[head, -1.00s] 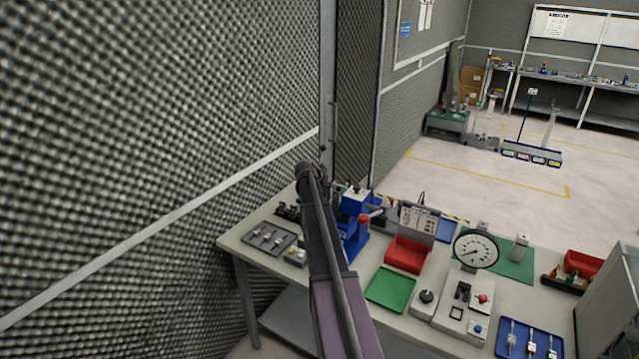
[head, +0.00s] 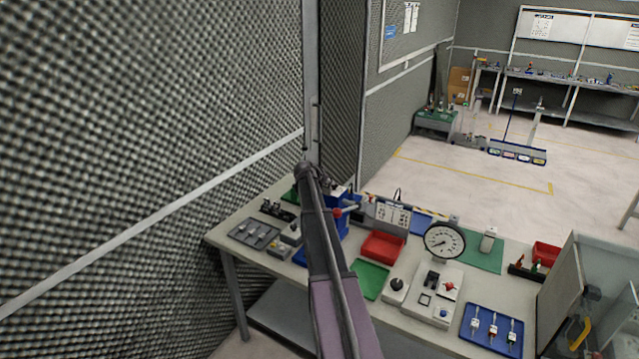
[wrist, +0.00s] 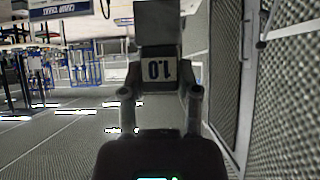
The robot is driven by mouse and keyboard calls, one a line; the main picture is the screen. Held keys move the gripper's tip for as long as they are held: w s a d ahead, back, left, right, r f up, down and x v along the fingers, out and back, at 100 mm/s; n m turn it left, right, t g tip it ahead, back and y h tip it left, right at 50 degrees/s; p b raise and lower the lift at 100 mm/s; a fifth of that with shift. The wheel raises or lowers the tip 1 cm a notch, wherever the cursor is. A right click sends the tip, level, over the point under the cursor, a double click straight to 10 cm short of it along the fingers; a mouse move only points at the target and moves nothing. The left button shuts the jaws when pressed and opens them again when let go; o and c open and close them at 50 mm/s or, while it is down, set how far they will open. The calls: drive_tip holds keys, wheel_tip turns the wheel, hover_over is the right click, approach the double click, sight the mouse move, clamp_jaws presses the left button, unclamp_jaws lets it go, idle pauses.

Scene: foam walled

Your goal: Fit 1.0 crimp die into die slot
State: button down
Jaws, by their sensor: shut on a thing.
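The 1.0 crimp die is a pale grey block with an upside-down dark "1.0" label (wrist: 158,72) in the wrist view. My gripper (wrist: 160,91) is shut on it, one finger on each side. A darker grey part rises above the label. In the head view my arm crosses the bench and hides my gripper and the die. A blue press (head: 334,222) with a red-tipped lever (head: 338,212) stands partly behind my arm. I cannot make out the die slot in either view.
The bench (head: 225,236) holds a grey tray (head: 253,235), a red bin (head: 383,246), a green mat (head: 369,279), a dial gauge (head: 444,240) and a blue tray (head: 491,330). Open floor (head: 480,170) lies beyond the bench.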

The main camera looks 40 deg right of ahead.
drive_tip(key=shift+w+a+f, duration=0.25)
drive_tip(key=shift+w+f, duration=0.05)
drive_tip(key=shift+f, duration=0.1)
drive_tip(key=shift+a+f+b, duration=0.1)
drive_tip(key=shift+a+b, duration=0.2)
drive_tip(key=shift+a, duration=0.05)
drive_tip(key=shift+w, duration=0.1)
drive_tip(key=shift+w, duration=0.1)
drive_tip(key=shift+f, duration=0.1)
drive_tip(key=shift+f+b, duration=2.8)
drive_tip(key=shift+b, duration=0.1)
drive_tip(key=shift+f+b, duration=2)
idle(0.3)
drive_tip(key=shift+c, duration=1.3)
unclamp_jaws()
